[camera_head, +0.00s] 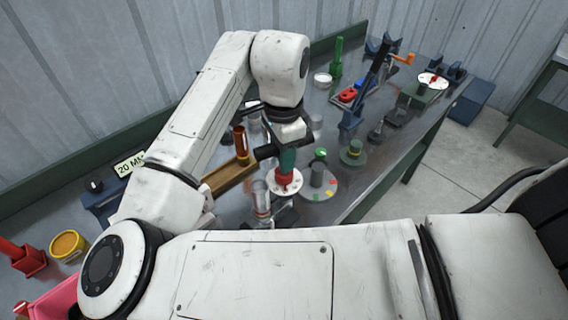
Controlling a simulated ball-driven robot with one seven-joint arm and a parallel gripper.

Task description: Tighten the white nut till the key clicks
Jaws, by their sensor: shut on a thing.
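My gripper (288,148) points down over the bench and is shut on an upright key with a teal upper part and a red lower part (285,175). The red end of the key stands over a round white dial-like disc (291,189) and hides its middle. I cannot tell whether the key touches the disc. I cannot make out the white nut; it may be hidden under the key.
Close on the right is a grey disc (328,190) with a post and coloured marks. A clear cylinder (261,198) stands close on the left, by a brown tray (225,178) and a copper-coloured tube (241,143). Farther back is a blue clamp stand (350,122).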

